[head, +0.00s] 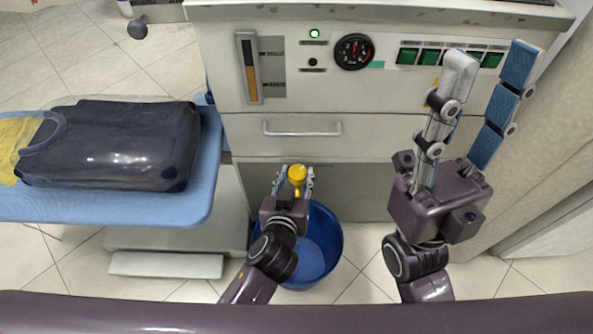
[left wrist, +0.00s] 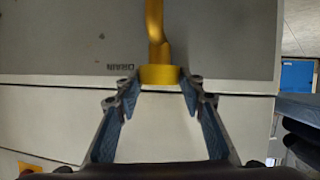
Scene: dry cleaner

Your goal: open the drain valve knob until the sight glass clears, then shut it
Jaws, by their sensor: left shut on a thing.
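The yellow drain valve knob (head: 297,176) is on the lower front of the machine, below the drawer handle. My left gripper (head: 295,184) is shut on it, with a fingertip on each side. In the left wrist view the knob (left wrist: 160,76) sits between the fingertips, with a yellow stem or pipe beyond it and a small DRAIN label beside it. My right gripper (head: 487,75) is wide open and empty, before the panel's right side.
A blue bucket (head: 325,240) stands on the floor under the knob, partly hidden by my left arm. A gauge (head: 354,51), a lit green lamp (head: 314,33) and green switches (head: 408,57) are on the panel. A blue board (head: 205,185) with a dark garment (head: 115,145) is at left.

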